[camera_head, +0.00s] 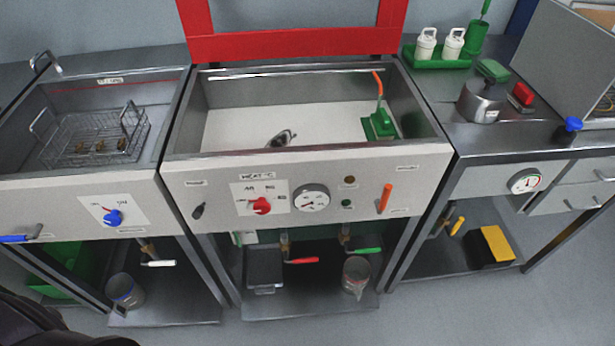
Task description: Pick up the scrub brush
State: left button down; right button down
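I cannot tell for certain which item is the scrub brush. A small red block with a dark lower part (522,95) lies on the right-hand worktop and may be a brush. A green cup (475,40) with a green handle sticking up stands at the back right; what is inside it is hidden. A green pad-like block (492,70) sits behind the metal pot. Neither of my grippers is in view, and none of these things is being touched.
A metal pot (481,103) stands on the right worktop, near a green tray (437,63) with two white bottles. The middle basin (235,125) holds a green block with an orange lever (379,123). A wire basket (92,140) sits in the left basin.

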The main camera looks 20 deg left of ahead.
aim_at(381, 123)
jog(key=l+u, duration=0.4)
jog(key=k+l+u, duration=0.1)
jog(key=l+u, duration=0.3)
jog(key=l, duration=0.15)
